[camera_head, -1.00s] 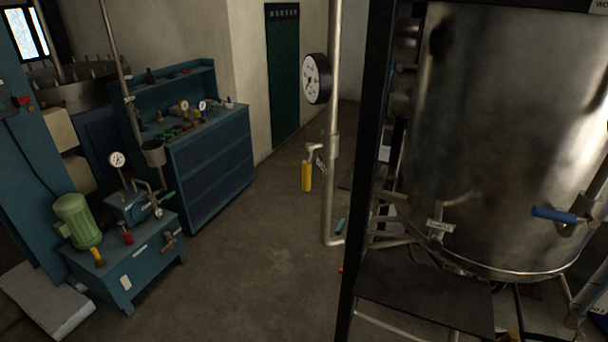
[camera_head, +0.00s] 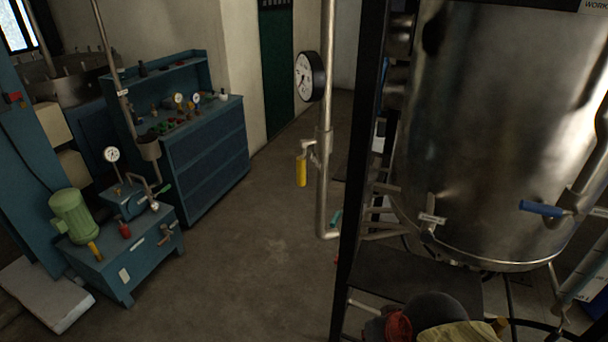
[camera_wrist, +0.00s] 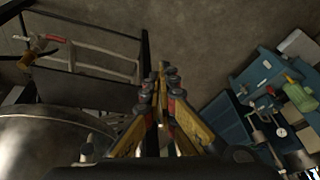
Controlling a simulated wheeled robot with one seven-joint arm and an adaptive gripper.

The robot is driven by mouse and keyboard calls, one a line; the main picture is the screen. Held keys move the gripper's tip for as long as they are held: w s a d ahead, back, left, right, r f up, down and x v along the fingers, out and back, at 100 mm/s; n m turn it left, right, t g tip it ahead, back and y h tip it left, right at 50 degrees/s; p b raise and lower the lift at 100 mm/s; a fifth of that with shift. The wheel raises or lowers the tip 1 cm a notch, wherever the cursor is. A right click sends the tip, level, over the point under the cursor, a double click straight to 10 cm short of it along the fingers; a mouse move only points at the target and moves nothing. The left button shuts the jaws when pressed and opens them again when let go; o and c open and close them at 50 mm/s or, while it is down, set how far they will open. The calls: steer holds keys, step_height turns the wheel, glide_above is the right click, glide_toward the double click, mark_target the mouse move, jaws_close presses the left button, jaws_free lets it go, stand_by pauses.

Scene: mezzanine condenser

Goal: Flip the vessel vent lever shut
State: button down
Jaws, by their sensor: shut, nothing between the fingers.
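The steel vessel (camera_head: 490,130) fills the right of the head view, and its curved side also shows at lower left in the wrist view (camera_wrist: 40,140). A blue-handled lever (camera_head: 542,209) lies nearly level on a valve at the vessel's right side. Another lever, with a yellow handle (camera_head: 301,171), hangs straight down from a valve on the upright pipe left of the vessel. I cannot read which one is the vent. My gripper (camera_wrist: 167,73) has its yellow fingers shut and empty in the wrist view, touching neither lever there.
A black frame post (camera_head: 360,170) and dark platform (camera_head: 415,285) stand before the vessel. A gauge (camera_head: 309,76) sits on the pipe. A blue bench (camera_head: 208,145) and pump cart with green motor (camera_head: 74,216) stand left. Bare floor (camera_head: 250,255) lies between.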

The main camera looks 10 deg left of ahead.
mark_target(302, 173)
steer(key=w+a+f+m+t+y+p, duration=0.1)
steer(key=w+a+m+t+y, duration=0.35)
steer(key=w+a, duration=1)
steer(key=w+r+m+t, duration=0.4)
steer(key=r+m, duration=0.2)
steer(key=r, duration=0.1)
steer(key=w+r+m+t, duration=0.3)
steer(key=r+m+t, duration=0.1)
steer(key=r, duration=0.3)
steer(key=shift+w+a+m, duration=0.35)
steer(key=shift+m, duration=0.5)
steer(key=x, duration=1.4)
steer(key=shift+r+p, duration=0.2)
steer(key=shift+p, duration=0.1)
steer(key=shift+w+f+t+b, duration=0.15)
steer(key=shift+t+b, duration=0.1)
steer(key=shift+b, duration=0.2)
